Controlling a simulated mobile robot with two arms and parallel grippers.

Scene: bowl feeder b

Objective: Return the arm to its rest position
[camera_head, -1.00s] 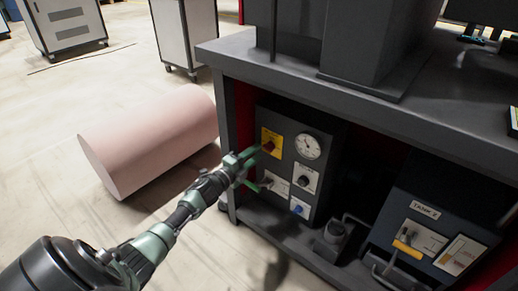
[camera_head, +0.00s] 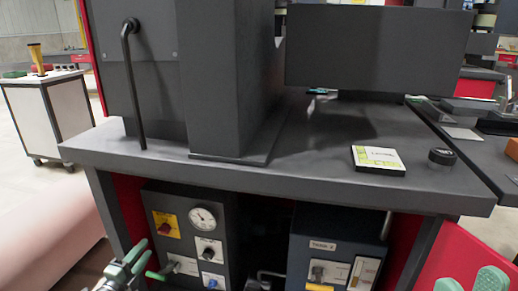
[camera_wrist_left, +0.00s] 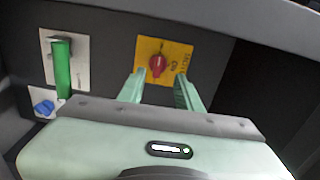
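My left gripper (camera_head: 128,268) is at the bottom left of the head view, in front of the dark control box (camera_head: 228,232). In the left wrist view (camera_wrist_left: 160,90) its two pale green fingers are apart with nothing held. The red knob (camera_wrist_left: 157,66) on its yellow plate shows beyond and between the fingertips; the head view shows the knob (camera_head: 165,228) above and right of the gripper. My right gripper (camera_head: 472,284) shows only as two green fingertips, apart, at the bottom right edge; the rest of it is out of frame.
The dark bench top (camera_head: 300,160) overhangs the control box. The box bears a gauge (camera_head: 203,217) and a green lever (camera_wrist_left: 62,68). A second box (camera_head: 335,255) stands to its right. A pink cylinder (camera_head: 60,235) lies on the floor at left.

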